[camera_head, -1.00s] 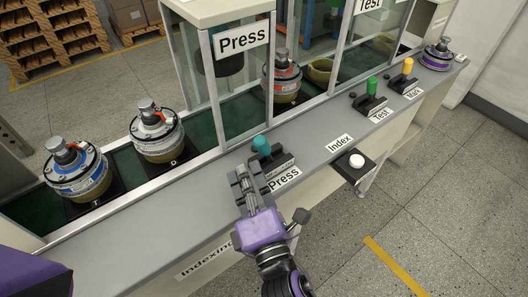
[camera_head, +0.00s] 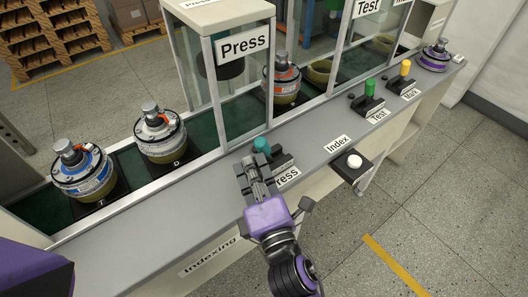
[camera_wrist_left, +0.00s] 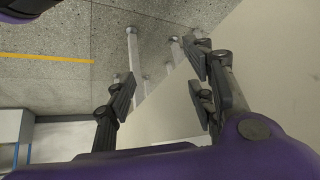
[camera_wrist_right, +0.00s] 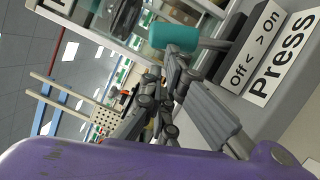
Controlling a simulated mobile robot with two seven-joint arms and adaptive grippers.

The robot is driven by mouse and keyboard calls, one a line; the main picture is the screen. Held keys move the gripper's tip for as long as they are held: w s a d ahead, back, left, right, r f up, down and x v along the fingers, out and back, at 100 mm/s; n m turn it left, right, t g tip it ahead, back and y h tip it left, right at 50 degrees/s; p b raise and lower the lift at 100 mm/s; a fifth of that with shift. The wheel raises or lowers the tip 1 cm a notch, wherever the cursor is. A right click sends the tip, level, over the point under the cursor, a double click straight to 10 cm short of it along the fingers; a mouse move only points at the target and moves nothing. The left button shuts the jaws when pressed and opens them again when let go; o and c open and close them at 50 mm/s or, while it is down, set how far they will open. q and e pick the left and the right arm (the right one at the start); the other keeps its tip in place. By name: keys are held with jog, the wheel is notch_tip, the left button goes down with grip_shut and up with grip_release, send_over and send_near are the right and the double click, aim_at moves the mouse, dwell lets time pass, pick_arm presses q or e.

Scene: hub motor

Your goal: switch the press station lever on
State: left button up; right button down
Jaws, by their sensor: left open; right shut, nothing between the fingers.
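The press station lever has a teal knob (camera_head: 261,145) and stands on a dark base beside the Press label (camera_head: 287,176) on the grey ledge. In the right wrist view the teal knob (camera_wrist_right: 174,37) shows on a grey stem beside the Off/On plate (camera_wrist_right: 255,48). My right gripper (camera_head: 254,164) is shut and empty, its fingertips right by the knob. In its wrist view the fingertips (camera_wrist_right: 178,62) overlap the knob's lower edge; I cannot tell whether they touch. My left gripper (camera_wrist_left: 161,64) is open and empty, away from the lever.
The glass Press housing (camera_head: 243,95) stands behind the lever. A white Index button (camera_head: 354,161), a green Test lever (camera_head: 369,89) and a yellow Mark lever (camera_head: 405,68) lie farther right. Hub motors (camera_head: 84,172) sit on the conveyor at left.

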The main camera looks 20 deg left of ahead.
aim_at(263, 141)
jog(key=shift+w+d+r+m+p, duration=0.2)
jog(key=shift+r+m+p, duration=0.15)
jog(key=shift+p, duration=0.35)
jog(key=shift+w+d+r+m+p, duration=0.15)
jog(key=shift+r+m+p, duration=0.2)
jog(key=shift+p, duration=0.35)
jog(key=m+p, duration=0.1)
jog(key=p, duration=0.1)
jog(key=w+d+r+m+p, duration=0.1)
jog(key=p, duration=0.1)
jog(key=w+r+m+g+h+p, duration=0.1)
jog(key=p, duration=0.1)
jog(key=shift+w+d+r, duration=0.2)
jog(key=shift+d, duration=0.1)
jog(key=shift+w+d, duration=0.15)
jog(key=shift+w+d+f+p, duration=0.1)
jog(key=shift+w+d+p, duration=0.2)
jog(key=shift+w+p, duration=0.15)
pick_arm(q)
notch_tip(263, 141, up, 10)
jog(key=w+t, duration=0.1)
jog(key=w, duration=0.1)
jog(key=shift+w+d, duration=0.2)
jog(key=shift+w, duration=0.05)
pick_arm(e)
jog(key=shift+d, duration=0.1)
jog(key=shift+w, duration=0.1)
